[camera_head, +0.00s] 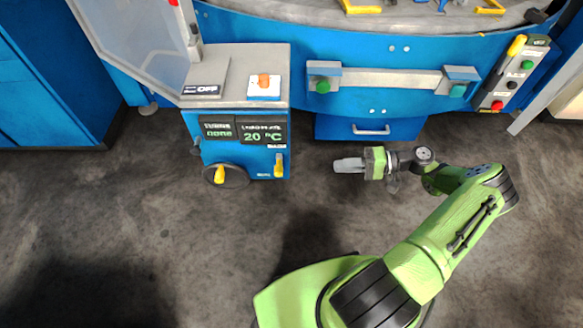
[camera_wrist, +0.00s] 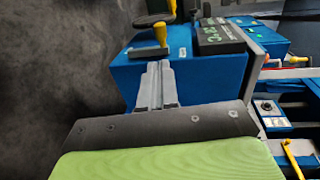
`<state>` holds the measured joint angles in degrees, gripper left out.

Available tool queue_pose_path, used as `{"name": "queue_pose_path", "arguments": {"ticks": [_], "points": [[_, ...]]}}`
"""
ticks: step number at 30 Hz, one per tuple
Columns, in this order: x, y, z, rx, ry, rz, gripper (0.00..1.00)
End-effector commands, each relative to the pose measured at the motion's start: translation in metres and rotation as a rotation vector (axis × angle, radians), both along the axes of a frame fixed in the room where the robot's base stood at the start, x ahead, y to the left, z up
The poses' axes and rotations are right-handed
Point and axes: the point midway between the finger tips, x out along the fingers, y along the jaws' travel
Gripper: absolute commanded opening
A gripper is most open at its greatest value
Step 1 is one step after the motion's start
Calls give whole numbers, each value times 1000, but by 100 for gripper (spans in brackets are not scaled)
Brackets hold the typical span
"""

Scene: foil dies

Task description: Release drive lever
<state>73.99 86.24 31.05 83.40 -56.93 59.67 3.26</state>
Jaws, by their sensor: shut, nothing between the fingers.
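Several levers with yellow handles are in view, and I cannot tell by a label which is the drive lever. A small yellow lever (camera_head: 279,166) hangs on the front of the blue control box (camera_head: 240,160). It also shows in the wrist view (camera_wrist: 160,36), just beyond my fingertips. Another yellow-topped lever (camera_head: 517,46) is on the right button panel. My gripper (camera_head: 338,165) is to the right of the control box, pointing left toward it, with a gap between. In the wrist view its fingers (camera_wrist: 158,68) are together and empty.
A handwheel (camera_head: 236,178) with a yellow crank is at the box's lower left. A display reads 20 °C (camera_head: 262,132). A grey rail (camera_head: 390,80) and a blue drawer (camera_head: 370,127) are behind my gripper. The floor (camera_head: 180,240) in front is clear.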

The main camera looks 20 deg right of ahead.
Motion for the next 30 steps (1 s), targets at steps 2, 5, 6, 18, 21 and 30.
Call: {"name": "queue_pose_path", "arguments": {"ticks": [2, 5, 6, 18, 21, 30], "points": [[0, 0, 0, -1, 1, 1, 0], [1, 4, 0, 0, 1, 3, 0], [2, 8, -1, 1, 3, 6, 0], [27, 86, -15, 0, 4, 7, 0], [33, 105, -19, 0, 3, 7, 0], [43, 132, -22, -2, 2, 3, 0]]}}
